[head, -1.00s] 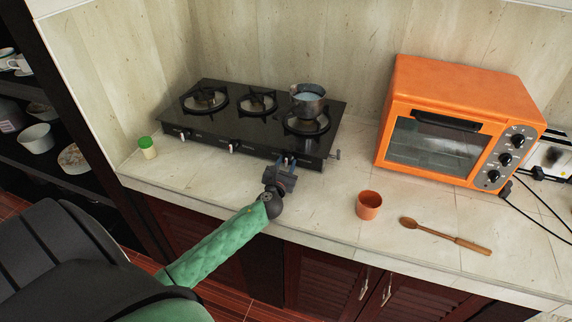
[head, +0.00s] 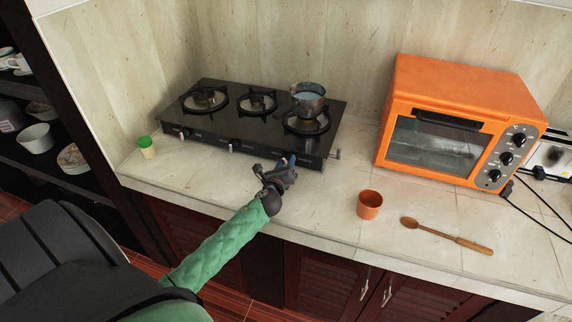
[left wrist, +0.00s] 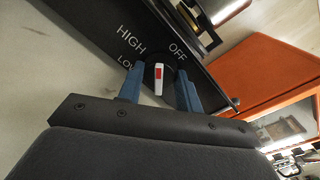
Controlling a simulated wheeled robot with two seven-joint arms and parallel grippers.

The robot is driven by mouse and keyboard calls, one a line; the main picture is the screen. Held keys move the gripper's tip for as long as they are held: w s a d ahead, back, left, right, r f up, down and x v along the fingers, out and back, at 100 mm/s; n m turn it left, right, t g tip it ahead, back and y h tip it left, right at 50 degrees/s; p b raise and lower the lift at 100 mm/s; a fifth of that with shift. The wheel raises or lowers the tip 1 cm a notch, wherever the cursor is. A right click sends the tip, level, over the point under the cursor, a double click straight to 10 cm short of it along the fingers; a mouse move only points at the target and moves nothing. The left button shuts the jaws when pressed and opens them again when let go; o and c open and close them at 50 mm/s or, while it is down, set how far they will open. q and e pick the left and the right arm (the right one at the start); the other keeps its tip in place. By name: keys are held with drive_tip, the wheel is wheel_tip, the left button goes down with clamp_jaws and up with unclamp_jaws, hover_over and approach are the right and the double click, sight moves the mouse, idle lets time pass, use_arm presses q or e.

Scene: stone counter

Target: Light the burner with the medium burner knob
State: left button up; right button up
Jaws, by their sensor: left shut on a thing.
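The black stove (head: 256,128) has a row of knobs along its front face. My left gripper (head: 286,163) is at the right part of that face, in front of the burner under the pot (head: 308,99). In the left wrist view the blue fingers of my left gripper (left wrist: 159,88) are on either side of a white knob (left wrist: 158,84) with a red mark. Its marked end points up in that view, between the HIGH and OFF labels (left wrist: 177,50). In the head view the gripper hides this knob. No flame shows. My right gripper is not in view.
An orange oven (head: 455,125) stands to the right. An orange cup (head: 369,204) and a wooden spoon (head: 445,235) lie on the counter (head: 320,205) right of my arm. A green-lidded shaker (head: 147,147) stands left of the stove.

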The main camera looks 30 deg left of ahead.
use_arm(q)
drive_tip(key=n, duration=0.2)
drive_tip(key=shift+n, duration=1.2)
drive_tip(key=shift+n+h+b, duration=0.3)
drive_tip(key=shift+n+b, duration=0.05)
drive_tip(key=shift+n, duration=0.35)
drive_tip(key=shift+a+n, duration=0.1)
drive_tip(key=shift+n, duration=1.3)
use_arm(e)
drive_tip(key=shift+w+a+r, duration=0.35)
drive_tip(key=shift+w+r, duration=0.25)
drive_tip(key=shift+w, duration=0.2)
use_arm(q)
drive_tip(key=o, duration=1)
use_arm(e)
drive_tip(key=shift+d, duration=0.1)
